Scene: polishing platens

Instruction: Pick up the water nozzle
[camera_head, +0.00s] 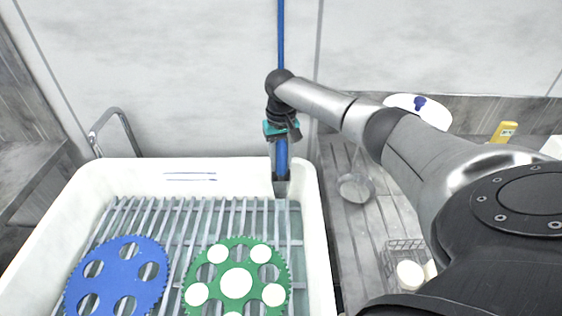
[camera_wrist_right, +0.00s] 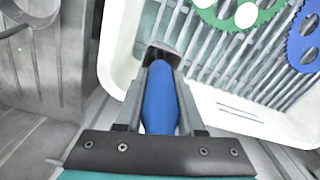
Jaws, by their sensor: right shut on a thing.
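The water nozzle (camera_head: 281,155) is a blue tube with a dark grey head, hanging near the right inner corner of the white basin. My right gripper (camera_head: 281,140) is shut on it, with the head pointing down toward the rack. In the right wrist view the blue nozzle body (camera_wrist_right: 160,98) lies between the two fingers of my right gripper (camera_wrist_right: 160,90). A blue hose (camera_head: 281,35) runs straight up above the gripper. My left gripper is not in view.
The white basin (camera_head: 322,255) holds a slatted metal rack (camera_head: 215,215) with a blue toothed disc (camera_head: 122,275) and a green toothed disc (camera_head: 236,258) carrying white rounds. To the right are a glass beaker (camera_head: 355,187), a wire basket (camera_head: 404,252) and a yellow item (camera_head: 503,132).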

